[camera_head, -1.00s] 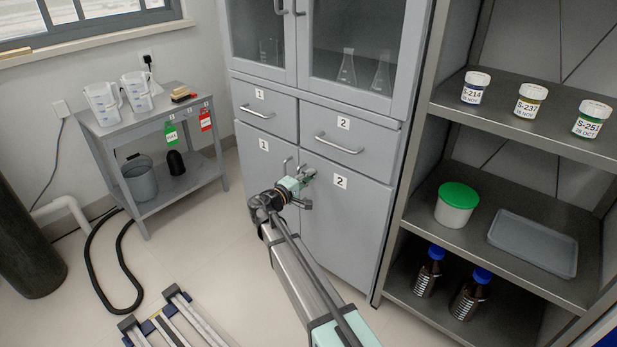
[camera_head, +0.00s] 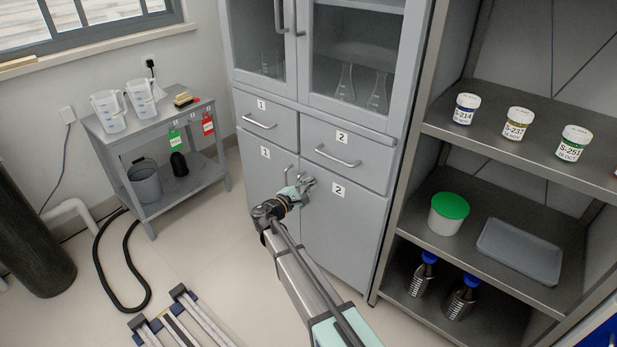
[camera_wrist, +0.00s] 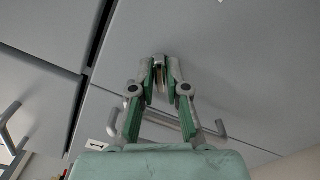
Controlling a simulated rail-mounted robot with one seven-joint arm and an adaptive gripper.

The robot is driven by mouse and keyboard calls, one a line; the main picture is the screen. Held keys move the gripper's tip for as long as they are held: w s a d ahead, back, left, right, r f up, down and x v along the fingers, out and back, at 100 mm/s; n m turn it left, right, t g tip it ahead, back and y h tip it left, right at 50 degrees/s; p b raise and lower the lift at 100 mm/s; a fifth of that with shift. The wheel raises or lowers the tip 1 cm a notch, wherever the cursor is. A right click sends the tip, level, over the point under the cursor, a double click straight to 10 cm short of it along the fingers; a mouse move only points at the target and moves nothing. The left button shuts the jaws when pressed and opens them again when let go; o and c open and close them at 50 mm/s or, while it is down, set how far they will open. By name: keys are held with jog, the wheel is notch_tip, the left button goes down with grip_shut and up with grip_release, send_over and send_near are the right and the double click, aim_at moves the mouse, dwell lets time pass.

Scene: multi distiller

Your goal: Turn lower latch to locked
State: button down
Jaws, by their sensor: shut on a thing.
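The grey cabinet's lower doors, labelled 1 (camera_head: 265,153) and 2 (camera_head: 338,190), are closed. My gripper (camera_head: 307,181) is at the upper inner edge of door 2, where the lower latch sits. In the wrist view, my gripper (camera_wrist: 160,75) has both green-and-grey fingers closed on a small metal knob (camera_wrist: 158,62), the lower latch. The fingers hide most of it, so its turn angle cannot be told. A thin upright door handle (camera_head: 287,173) shows just left of the gripper.
Drawer 2's handle (camera_head: 337,156) juts out just above my gripper. A metal shelf rack (camera_head: 400,232) with jars and bottles stands close on the right. A small grey side table (camera_head: 150,123) with jugs stands at the left. Floor in front of door 1 is clear.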

jog(key=n+p, duration=1)
jog(key=p, duration=0.1)
jog(key=shift+r, duration=0.15)
jog(key=shift+n+p, duration=0.5)
jog(key=shift+p, duration=0.1)
jog(key=c, duration=1.2)
grip_release()
jog(key=shift+c, duration=0.2)
jog(key=v, duration=1.2)
